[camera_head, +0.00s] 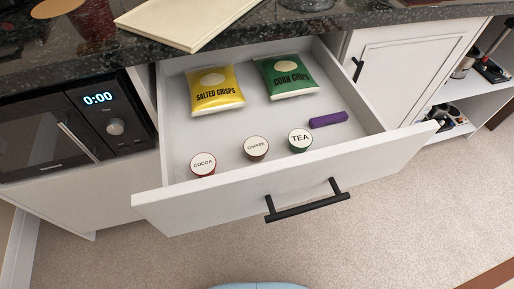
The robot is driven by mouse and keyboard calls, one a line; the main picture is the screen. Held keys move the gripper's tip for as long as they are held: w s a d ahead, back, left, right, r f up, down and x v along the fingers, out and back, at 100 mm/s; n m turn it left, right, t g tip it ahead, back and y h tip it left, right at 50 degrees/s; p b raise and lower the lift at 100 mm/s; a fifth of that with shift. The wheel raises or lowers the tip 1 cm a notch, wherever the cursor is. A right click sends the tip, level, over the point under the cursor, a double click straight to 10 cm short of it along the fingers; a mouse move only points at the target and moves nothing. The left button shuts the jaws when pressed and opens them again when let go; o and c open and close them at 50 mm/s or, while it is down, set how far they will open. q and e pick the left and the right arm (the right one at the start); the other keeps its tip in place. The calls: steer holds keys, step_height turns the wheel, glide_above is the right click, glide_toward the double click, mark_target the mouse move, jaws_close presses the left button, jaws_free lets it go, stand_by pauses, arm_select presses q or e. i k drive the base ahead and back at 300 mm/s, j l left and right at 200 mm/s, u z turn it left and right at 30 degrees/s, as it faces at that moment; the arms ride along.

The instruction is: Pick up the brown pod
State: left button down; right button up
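The brown pod (257,148) is small and round with a pale lid marked COFFEE and a brown rim. It lies in the open white drawer (290,183), near the front panel, between two like pods. The red-rimmed COCOA pod (203,164) is to its left, and the green-rimmed TEA pod (299,140) is to its right. The pods are apart from one another. Neither of my grippers is in view.
Behind the pods lie a yellow crisps bag (214,90), a green crisps bag (286,77) and a purple bar (328,119). The dark counter (281,21) overhangs the drawer's back. A microwave (75,120) is left; open shelves (463,90) are right.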

mark_target(255, 147)
steer(key=k+u, duration=0.5)
steer(key=k+j+u, duration=0.2)
steer(key=k+u, duration=0.25)
steer(key=k, duration=0.05)
